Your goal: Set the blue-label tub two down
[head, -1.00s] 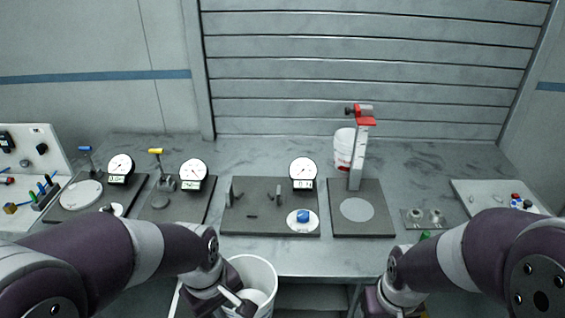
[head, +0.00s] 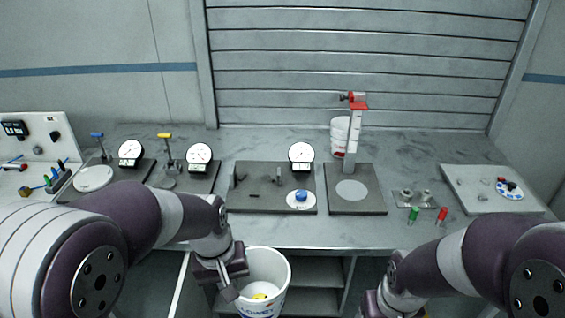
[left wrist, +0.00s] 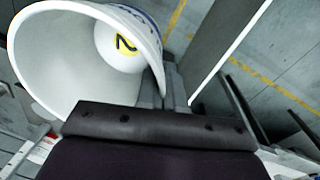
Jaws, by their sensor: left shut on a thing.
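The blue-label tub two (head: 265,272) is a white, open-topped tub with blue lettering at its lower front. It hangs in front of the bench edge, above the floor.
The grey bench (head: 300,232) carries dial gauges, a grey fixture plate (head: 248,197) and a red-topped stand (head: 355,135). A white tub with red marking (head: 340,134) stands behind the stand. Green (head: 414,215) and red (head: 441,215) pieces lie near the front edge. Open shelves (head: 315,272) are below.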

